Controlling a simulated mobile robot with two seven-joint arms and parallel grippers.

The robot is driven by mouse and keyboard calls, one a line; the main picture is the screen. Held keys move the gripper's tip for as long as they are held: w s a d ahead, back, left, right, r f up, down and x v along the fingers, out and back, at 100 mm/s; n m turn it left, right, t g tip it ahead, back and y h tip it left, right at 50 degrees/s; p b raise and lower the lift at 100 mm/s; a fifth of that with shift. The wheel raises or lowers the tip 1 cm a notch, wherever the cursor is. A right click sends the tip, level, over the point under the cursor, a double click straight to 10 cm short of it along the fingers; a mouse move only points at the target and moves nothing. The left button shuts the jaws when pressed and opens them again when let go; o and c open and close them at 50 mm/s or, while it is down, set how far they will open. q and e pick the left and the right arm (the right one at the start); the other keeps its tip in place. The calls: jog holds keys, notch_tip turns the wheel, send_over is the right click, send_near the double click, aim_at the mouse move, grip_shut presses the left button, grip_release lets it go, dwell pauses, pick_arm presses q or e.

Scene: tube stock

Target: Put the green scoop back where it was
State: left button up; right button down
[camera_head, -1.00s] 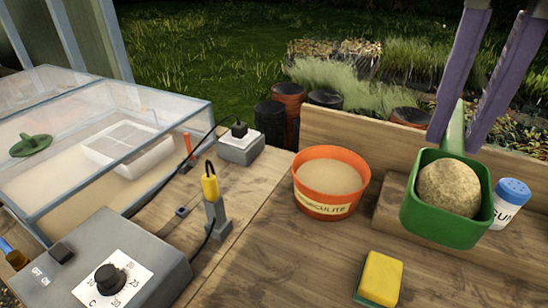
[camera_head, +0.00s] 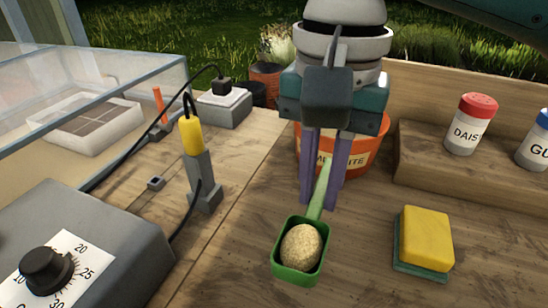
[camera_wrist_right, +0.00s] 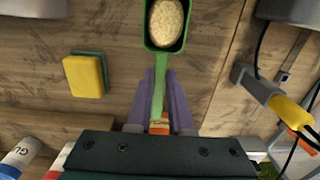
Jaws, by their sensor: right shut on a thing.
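The green scoop (camera_head: 279,272) is near the front middle of the bench in the head view, with a rounded heap of beige grain (camera_head: 299,247) in its bowl. My right gripper (camera_head: 320,200) is shut on the scoop's handle, purple fingers on either side. The bowl points toward the camera; its height over the bench is hard to tell. In the right wrist view the scoop (camera_wrist_right: 165,49) reaches out ahead of the fingers (camera_wrist_right: 161,85). The orange tub (camera_head: 375,150) labelled as vermiculite stands behind the gripper, partly hidden. My left gripper is not in view.
A yellow sponge (camera_head: 427,237) lies to the right of the scoop. A red-capped jar (camera_head: 469,125) and a blue-capped jar (camera_head: 535,145) stand on a raised shelf (camera_head: 420,165). A yellow-handled tool in a stand (camera_head: 203,180) and a grey control box (camera_head: 90,235) are at left.

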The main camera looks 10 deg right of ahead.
aim_at(318, 196)
notch_tip(318, 196, down, 7)
jog(key=shift+r+b, duration=0.1)
jog(key=shift+b, duration=0.6)
jog(key=shift+f, duration=0.2)
jog(key=c, duration=0.8)
grip_release()
notch_tip(318, 196, up, 12)
jog(key=p, duration=0.2)
jog(key=shift+r+p, duration=0.2)
jog(key=shift+p, duration=0.15)
